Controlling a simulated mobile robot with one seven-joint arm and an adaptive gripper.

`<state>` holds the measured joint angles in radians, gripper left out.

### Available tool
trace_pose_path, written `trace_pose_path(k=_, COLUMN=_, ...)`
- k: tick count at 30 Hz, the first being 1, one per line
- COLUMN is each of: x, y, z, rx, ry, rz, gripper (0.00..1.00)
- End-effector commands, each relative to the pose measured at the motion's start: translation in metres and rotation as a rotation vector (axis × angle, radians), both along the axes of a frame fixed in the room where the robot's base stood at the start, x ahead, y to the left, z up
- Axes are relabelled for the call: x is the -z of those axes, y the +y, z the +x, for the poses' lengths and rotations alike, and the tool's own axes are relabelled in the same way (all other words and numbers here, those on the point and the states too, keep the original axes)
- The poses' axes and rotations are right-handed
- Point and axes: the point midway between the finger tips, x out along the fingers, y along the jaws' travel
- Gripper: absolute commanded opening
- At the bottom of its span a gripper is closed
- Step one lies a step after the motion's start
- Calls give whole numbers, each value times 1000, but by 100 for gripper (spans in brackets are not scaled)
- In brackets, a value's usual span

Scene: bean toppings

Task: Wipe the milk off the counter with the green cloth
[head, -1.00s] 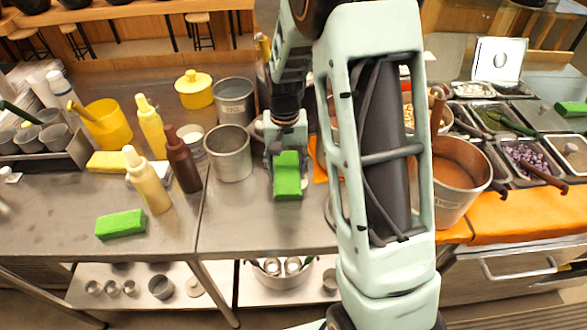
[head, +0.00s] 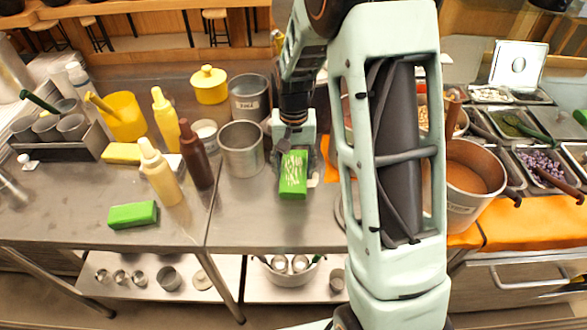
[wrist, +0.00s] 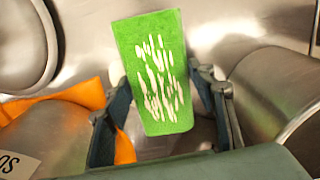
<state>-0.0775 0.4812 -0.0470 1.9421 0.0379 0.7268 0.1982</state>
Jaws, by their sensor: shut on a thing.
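The green cloth (head: 293,186) is a thick rectangular block. It is held in my gripper (head: 293,150) over the middle counter (head: 235,222), just right of a metal pot. In the wrist view the cloth (wrist: 150,32) sits between my two dark fingers, and its visible face carries many short white streaks. I cannot tell whether the cloth touches the counter. No clear milk puddle shows on the counter; the area behind the cloth and my arm is hidden.
Metal pots (head: 241,150) and squeeze bottles (head: 160,172) stand left of my gripper. Another green block (head: 133,214) lies at the front left. A large pot (head: 462,205) and an orange cloth (head: 545,218) are at right. The counter's front middle is clear.

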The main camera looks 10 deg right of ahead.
Motion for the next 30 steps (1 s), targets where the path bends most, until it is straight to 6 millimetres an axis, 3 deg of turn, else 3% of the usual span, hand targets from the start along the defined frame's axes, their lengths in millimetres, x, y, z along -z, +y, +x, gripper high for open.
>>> trace_pose_path(k=1, x=-3, y=-1, z=7, rx=-2, ry=-21, rz=3, gripper=28)
trace_pose_path(k=16, x=-1, y=-39, z=-4, rx=5, ry=-11, rz=-2, gripper=28)
trace_pose_path(k=30, x=-1, y=-43, z=-6, rx=5, ry=-8, rz=-3, gripper=28)
